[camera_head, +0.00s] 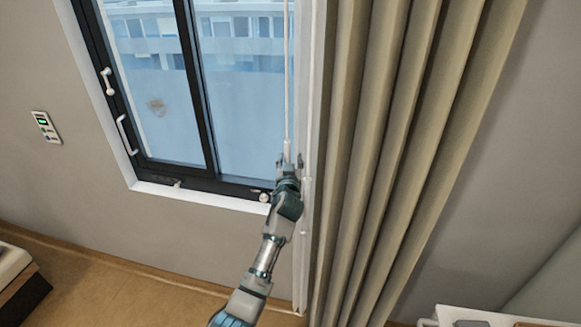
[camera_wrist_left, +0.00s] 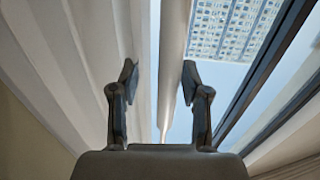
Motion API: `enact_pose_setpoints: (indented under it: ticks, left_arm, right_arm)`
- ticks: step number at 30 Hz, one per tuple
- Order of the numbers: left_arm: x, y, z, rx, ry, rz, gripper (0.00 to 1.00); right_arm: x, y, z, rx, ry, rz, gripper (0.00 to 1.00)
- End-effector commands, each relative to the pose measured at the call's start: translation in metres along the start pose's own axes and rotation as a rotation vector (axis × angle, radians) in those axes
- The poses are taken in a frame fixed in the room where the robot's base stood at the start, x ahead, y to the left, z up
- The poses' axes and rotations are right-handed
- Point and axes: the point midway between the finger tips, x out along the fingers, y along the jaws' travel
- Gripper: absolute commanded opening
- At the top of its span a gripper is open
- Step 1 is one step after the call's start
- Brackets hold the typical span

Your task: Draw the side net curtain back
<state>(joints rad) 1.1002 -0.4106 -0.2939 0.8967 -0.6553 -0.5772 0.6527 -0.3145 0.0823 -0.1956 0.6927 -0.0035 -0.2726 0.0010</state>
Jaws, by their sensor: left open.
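The net curtain (camera_head: 314,110) is a narrow white bunch hanging at the window's right edge, beside the heavy beige curtain. A thin white wand (camera_head: 287,80) hangs just left of it, in front of the glass. My left gripper (camera_head: 288,160) is at the wand's lower part, near the window's lower right corner. In the left wrist view, my open left gripper (camera_wrist_left: 160,76) has a finger on each side of the pale wand (camera_wrist_left: 172,60), and white pleated fabric (camera_wrist_left: 60,60) fills the left side. I cannot tell whether the fingers touch the wand. My right gripper is out of view.
The dark-framed window (camera_head: 200,100) has handles on its left side and sits in a white surround. Beige curtain folds (camera_head: 390,150) hang close at right. A wall panel (camera_head: 46,127) is at left. White furniture (camera_head: 480,316) shows at bottom right.

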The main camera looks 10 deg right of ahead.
Motion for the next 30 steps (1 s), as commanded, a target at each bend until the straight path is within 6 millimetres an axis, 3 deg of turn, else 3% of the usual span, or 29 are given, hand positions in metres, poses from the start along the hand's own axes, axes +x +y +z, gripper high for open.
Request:
enact_pose_setpoints:
  ticks: [5,21,30]
  left_arm:
    - [-0.017,0.0,0.0,-0.003,0.003,-0.001,0.46]
    - [-0.108,0.003,-0.004,-0.001,0.008,-0.001,0.46]
    - [-0.119,0.004,-0.004,0.0,0.009,-0.001,0.46]
  right_arm:
    - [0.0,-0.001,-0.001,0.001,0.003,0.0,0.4]
    - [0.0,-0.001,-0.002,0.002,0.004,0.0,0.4]
    - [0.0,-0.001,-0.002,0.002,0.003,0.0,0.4]
